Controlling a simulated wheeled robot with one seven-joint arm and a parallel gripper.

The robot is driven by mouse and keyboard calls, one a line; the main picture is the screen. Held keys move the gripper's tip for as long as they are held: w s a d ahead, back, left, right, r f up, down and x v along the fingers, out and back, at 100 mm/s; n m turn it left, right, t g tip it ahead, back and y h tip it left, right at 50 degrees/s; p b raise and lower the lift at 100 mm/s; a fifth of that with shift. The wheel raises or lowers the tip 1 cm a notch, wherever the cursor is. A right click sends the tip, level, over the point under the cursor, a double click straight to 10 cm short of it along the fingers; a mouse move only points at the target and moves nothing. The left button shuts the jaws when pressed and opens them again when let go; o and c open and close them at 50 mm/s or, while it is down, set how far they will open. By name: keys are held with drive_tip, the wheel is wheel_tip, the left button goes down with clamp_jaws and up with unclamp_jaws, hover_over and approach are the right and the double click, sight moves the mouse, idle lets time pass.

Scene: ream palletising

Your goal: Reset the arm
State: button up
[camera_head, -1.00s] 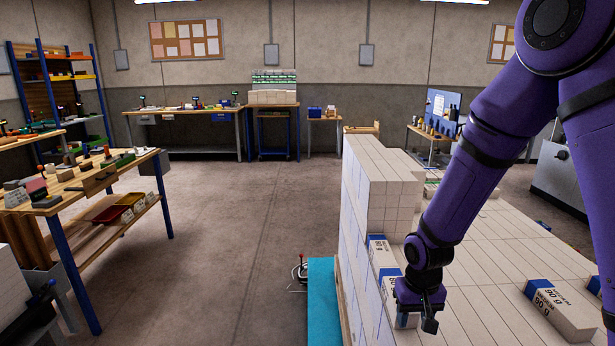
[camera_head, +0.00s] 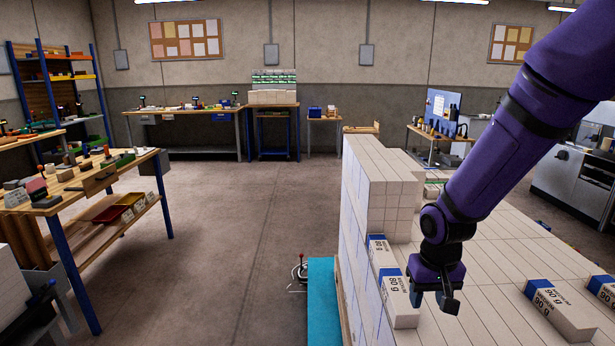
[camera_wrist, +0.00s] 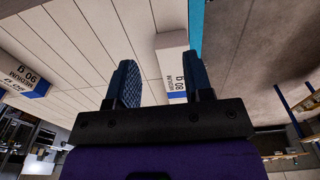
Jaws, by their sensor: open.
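My purple arm reaches in from the upper right, and my gripper (camera_head: 433,299) hangs above the white ream stack (camera_head: 470,290). Its jaws are open and empty. A white ream with a blue band (camera_head: 399,308) lies at the stack's left edge, just left of the gripper. In the wrist view, the two fingers of my gripper (camera_wrist: 160,85) stand apart. The blue-banded ream (camera_wrist: 172,50) shows beyond them, partly hidden by the right finger. I cannot tell exactly how high the fingers are above the stack.
A taller ream block (camera_head: 372,185) rises behind the gripper. Another labelled ream (camera_head: 560,312) lies to the right, with one more (camera_head: 603,290) at the picture edge. A wooden workbench (camera_head: 90,185) stands at left. The floor (camera_head: 230,240) between is largely clear.

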drive_tip(key=s+d+r+t, duration=0.15)
drive_tip(key=s+r, duration=0.25)
drive_tip(key=r, duration=0.4)
drive_tip(key=s+d+r+t, duration=0.1)
drive_tip(key=s+d+r, duration=0.15)
drive_tip(key=r, duration=0.55)
drive_tip(key=s+d+r+t, duration=0.1)
drive_tip(key=s+r+t, duration=0.1)
drive_tip(key=s+r, duration=0.6)
drive_tip(key=s, duration=0.5)
drive_tip(key=shift+d+r, duration=0.3)
drive_tip(key=shift+d, duration=0.1)
